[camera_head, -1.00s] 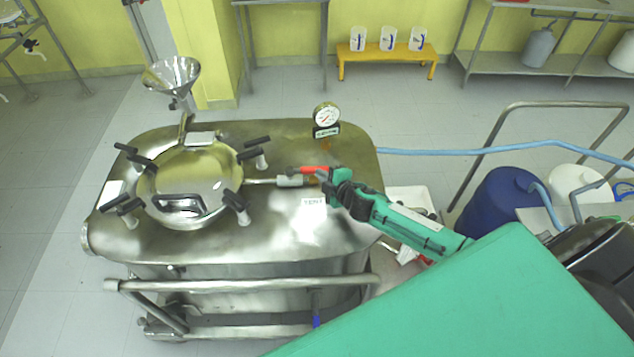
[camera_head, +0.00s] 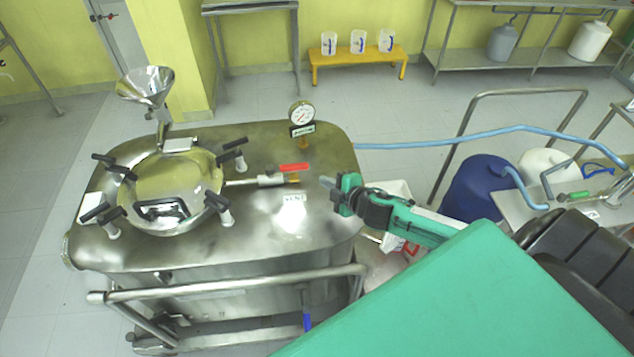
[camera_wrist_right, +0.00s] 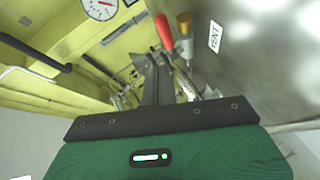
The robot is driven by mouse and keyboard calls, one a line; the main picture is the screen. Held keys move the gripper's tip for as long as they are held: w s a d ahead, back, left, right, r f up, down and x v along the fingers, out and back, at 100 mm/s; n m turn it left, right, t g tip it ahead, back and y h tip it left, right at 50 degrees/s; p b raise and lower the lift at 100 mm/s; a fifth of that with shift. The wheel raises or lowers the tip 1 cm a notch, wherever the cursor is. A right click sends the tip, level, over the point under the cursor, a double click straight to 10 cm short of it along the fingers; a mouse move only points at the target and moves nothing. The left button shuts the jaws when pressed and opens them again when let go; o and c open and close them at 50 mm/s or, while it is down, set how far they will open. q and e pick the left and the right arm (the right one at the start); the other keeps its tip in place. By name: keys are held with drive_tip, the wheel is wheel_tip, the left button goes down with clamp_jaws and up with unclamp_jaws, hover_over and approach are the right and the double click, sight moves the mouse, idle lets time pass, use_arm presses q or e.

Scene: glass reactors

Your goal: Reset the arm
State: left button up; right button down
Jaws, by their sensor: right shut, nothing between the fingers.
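My right gripper (camera_head: 327,184) is shut and empty, just right of the red valve handle (camera_head: 294,167) on top of the steel reactor (camera_head: 255,235). A gap shows between the fingertips and the handle. The right wrist view shows the shut fingers (camera_wrist_right: 157,75) with the red handle (camera_wrist_right: 164,33) beyond them and a VENT label (camera_wrist_right: 215,37) to the right. My right arm is green and comes in from the lower right. My left gripper is not in view.
A pressure gauge (camera_head: 301,114), a round lid (camera_head: 170,190) with black clamp handles and a funnel (camera_head: 146,87) are on the reactor. A blue hose (camera_head: 450,143) runs right. A blue drum (camera_head: 477,187) stands at the right. Open floor lies behind the reactor.

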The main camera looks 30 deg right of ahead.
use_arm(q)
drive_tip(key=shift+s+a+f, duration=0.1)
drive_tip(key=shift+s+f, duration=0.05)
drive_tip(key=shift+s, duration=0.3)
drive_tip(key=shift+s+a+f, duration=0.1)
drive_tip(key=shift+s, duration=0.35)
use_arm(e)
drive_tip(key=shift+s+d+r, duration=0.1)
drive_tip(key=shift+s+d, duration=0.2)
drive_tip(key=shift+a, duration=0.1)
